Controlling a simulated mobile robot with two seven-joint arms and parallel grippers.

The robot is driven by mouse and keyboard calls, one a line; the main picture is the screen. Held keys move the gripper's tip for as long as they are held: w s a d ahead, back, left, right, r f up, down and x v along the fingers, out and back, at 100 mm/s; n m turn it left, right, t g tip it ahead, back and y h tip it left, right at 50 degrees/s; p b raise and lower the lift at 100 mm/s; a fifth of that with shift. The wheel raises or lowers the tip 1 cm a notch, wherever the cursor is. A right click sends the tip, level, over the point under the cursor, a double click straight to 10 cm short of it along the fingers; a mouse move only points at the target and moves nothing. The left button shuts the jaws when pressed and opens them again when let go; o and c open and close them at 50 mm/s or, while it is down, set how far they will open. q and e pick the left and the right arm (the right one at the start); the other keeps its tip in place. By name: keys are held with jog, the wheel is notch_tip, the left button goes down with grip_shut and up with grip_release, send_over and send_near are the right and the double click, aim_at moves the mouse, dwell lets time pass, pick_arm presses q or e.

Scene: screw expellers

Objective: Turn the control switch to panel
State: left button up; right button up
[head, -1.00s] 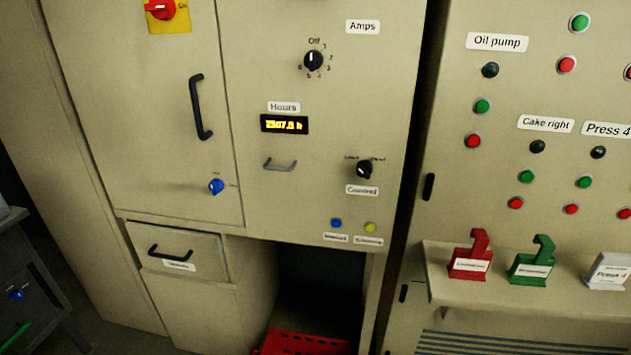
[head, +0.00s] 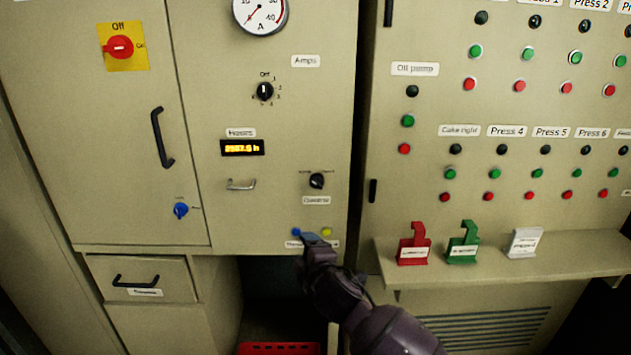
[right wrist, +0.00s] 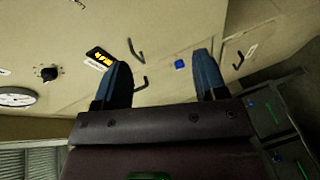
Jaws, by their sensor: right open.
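The control switch (head: 317,181) is a black rotary knob on the beige cabinet, with small position labels above it and a "Control" label (head: 316,200) below. Which position it points to is too small to read surely. My right gripper (head: 312,240) is below the knob, in front of the blue and yellow buttons, apart from the knob. In the right wrist view the right gripper (right wrist: 160,80) is open, with two blue fingers and nothing between them. The control switch is not clearly visible in that view. My left gripper is not in view.
A small handle (head: 240,185) and the hours display (head: 242,148) are left of the knob; the amps selector (head: 264,91) is above. A ledge (head: 500,262) with red, green and white tag holders juts out at right. Space before the knob is clear.

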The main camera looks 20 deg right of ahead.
aim_at(316, 184)
jog(key=w+d+r+n+h, duration=0.2)
jog(key=w+n, duration=0.2)
jog(key=w, duration=0.1)
jog(key=w+d+r+n+h, duration=0.2)
jog(key=w+r+n+h, duration=0.1)
jog(key=w+n, duration=0.2)
jog(key=w+d+r+n+t+h, duration=0.1)
jog(key=w+d+r+n+h, duration=0.1)
jog(key=w+n, duration=0.2)
jog(key=shift+w+d+r+n, duration=0.3)
jog(key=shift+w+d, duration=0.1)
jog(key=shift+w, duration=0.15)
jog(key=shift+w+d, duration=0.2)
jog(key=shift+w, duration=0.3)
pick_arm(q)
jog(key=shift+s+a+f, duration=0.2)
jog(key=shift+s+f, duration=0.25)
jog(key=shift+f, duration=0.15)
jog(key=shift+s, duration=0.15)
pick_arm(e)
jog(key=c, duration=0.9)
